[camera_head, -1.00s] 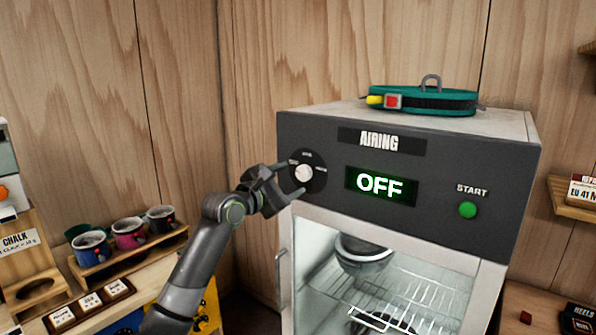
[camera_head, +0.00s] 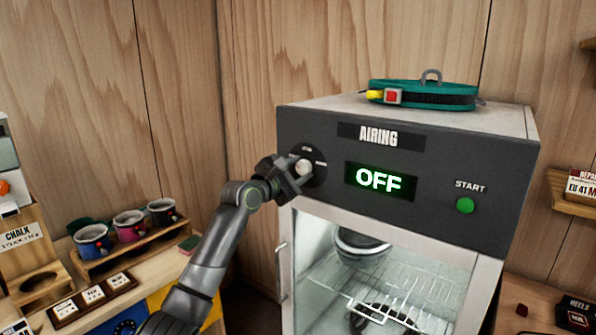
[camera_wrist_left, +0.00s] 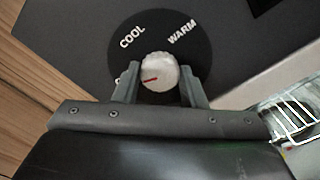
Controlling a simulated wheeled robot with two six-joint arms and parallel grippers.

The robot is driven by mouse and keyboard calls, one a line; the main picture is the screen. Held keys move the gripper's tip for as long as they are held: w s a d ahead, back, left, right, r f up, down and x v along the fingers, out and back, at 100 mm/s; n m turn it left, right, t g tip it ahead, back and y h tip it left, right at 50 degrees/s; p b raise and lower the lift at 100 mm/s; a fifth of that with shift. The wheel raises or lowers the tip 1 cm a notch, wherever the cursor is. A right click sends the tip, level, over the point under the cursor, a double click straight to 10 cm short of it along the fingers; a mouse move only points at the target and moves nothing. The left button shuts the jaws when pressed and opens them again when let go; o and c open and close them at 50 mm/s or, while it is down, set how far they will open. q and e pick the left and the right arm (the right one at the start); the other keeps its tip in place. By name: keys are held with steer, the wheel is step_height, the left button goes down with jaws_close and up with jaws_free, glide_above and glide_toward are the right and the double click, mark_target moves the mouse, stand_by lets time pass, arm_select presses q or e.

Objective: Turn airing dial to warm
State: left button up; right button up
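The airing dial's white knob (camera_head: 303,166) sits on a dark disc at the left of the cabinet's grey panel. In the left wrist view the knob (camera_wrist_left: 160,72) has a red mark pointing left and slightly down, toward a label mostly hidden by a finger. COOL is at its upper left and WARM (camera_wrist_left: 182,32) at its upper right. The display (camera_head: 380,182) reads OFF. My left gripper (camera_head: 300,172) is at the dial. My right gripper is not in view.
The airing cabinet (camera_head: 400,232) has a glass door with a wire rack and gear inside. A green START button (camera_head: 465,205) is at the panel's right. A teal harness belt (camera_head: 425,95) lies on top.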

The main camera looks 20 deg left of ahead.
arm_select(q)
steer(key=c, duration=0.3)
